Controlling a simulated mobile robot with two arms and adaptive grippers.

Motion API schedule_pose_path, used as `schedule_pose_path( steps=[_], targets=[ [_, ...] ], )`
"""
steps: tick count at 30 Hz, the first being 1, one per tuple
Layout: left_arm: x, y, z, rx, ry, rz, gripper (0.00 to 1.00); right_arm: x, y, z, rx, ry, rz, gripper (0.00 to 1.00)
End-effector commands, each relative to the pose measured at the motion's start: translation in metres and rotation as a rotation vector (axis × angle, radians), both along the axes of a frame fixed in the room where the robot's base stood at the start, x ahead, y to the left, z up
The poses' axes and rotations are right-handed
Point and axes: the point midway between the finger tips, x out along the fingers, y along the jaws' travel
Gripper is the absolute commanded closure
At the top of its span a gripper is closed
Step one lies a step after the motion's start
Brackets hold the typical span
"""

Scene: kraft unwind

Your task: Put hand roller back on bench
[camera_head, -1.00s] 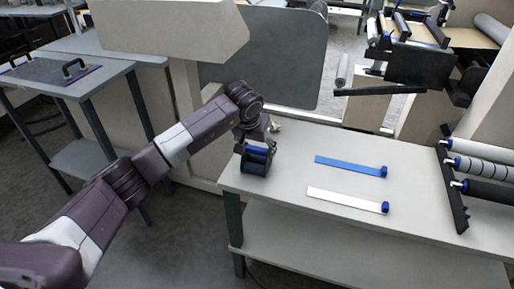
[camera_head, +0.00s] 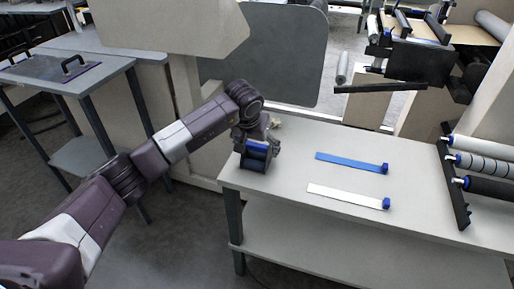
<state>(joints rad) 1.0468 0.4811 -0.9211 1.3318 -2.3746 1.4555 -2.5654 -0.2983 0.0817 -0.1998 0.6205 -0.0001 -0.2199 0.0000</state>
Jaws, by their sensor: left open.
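My left gripper (camera_head: 262,139) points down over the near-left part of the bench (camera_head: 290,205). Its fingers are open and partly hidden by a dark blue and black roller-like piece (camera_head: 256,154), which looks like the hand roller. This piece is right at the fingertips, near the bench's left edge; I cannot tell whether it touches the bench top. A small pale thing (camera_head: 275,123) lies just behind the gripper. My right gripper is not in view.
A blue strip (camera_head: 345,162) and a white strip (camera_head: 340,195), each with a blue end piece, lie mid-bench. A black rack (camera_head: 456,185) with several rollers stands at right. A grey panel (camera_head: 275,55) rises behind. The bench between strips and rack is clear.

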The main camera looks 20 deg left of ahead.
Motion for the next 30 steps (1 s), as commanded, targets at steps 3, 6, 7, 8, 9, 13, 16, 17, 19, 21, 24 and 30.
schedule_pose_path(
  steps=[3, 6, 7, 8, 9, 13, 16, 17, 19, 21, 24, 30],
  targets=[
    [0.000, -0.001, 0.012, -0.001, -0.001, 0.000, 0.22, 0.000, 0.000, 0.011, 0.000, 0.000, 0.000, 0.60],
    [-0.003, 0.000, 0.024, 0.001, -0.007, -0.002, 0.22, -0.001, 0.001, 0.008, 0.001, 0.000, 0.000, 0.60],
    [-0.006, 0.000, 0.031, 0.000, -0.009, -0.003, 0.22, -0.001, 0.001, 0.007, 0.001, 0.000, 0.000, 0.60],
    [-0.009, 0.000, 0.037, 0.001, -0.008, -0.003, 0.22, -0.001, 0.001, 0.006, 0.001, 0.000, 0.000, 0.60],
    [-0.013, 0.001, 0.046, 0.001, -0.009, -0.002, 0.22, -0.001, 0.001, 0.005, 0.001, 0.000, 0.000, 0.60],
    [-0.026, 0.000, 0.073, 0.001, -0.009, -0.002, 0.22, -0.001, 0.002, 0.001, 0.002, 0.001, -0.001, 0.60],
    [-0.035, 0.000, 0.092, 0.001, -0.007, -0.001, 0.22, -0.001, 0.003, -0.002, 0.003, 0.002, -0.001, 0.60],
    [-0.037, 0.000, 0.096, 0.002, -0.006, -0.002, 0.22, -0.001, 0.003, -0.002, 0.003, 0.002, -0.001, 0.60],
    [-0.041, -0.001, 0.106, 0.000, -0.006, -0.001, 0.22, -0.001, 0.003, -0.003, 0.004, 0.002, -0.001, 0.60],
    [-0.045, -0.001, 0.113, -0.001, -0.004, -0.001, 0.22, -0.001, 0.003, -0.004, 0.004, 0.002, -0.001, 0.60],
    [-0.048, -0.001, 0.119, 0.000, -0.003, -0.001, 0.22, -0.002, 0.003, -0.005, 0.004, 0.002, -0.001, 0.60],
    [-0.050, -0.001, 0.122, 0.000, -0.001, 0.000, 0.22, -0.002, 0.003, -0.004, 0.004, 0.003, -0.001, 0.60]
  ],
)
